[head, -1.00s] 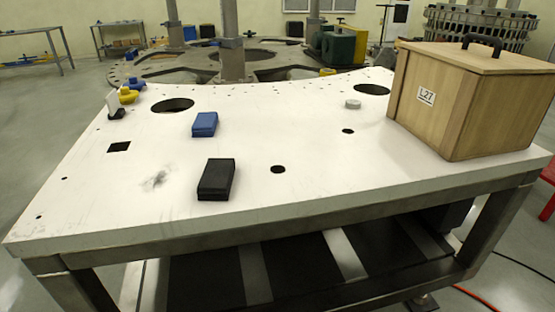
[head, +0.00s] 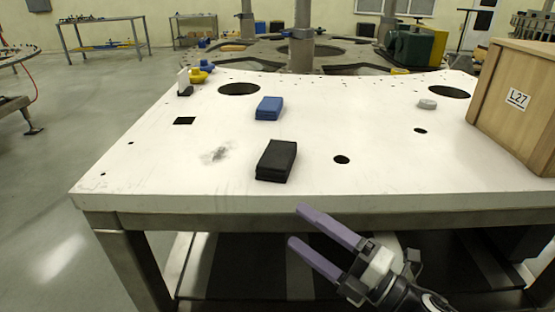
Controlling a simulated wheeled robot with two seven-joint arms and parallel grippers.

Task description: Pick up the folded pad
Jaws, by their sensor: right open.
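A black folded-looking pad (head: 276,160) lies flat near the front of the white plate, with layered edges showing. A smaller blue folded-looking block (head: 268,108) lies behind it; I cannot tell from the picture alone which one the task means. My right gripper (head: 298,225) has two purple fingers spread apart with nothing between them. It appears in front of the table's front edge, below the black pad in the picture and apart from it. My left gripper is not in view.
The white plate (head: 350,178) has several holes. A wooden box (head: 515,108) labelled L27 stands at the right. A grey disc (head: 427,104) lies toward the back right, and yellow pieces (head: 198,75) at the back left. The plate around the black pad is clear.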

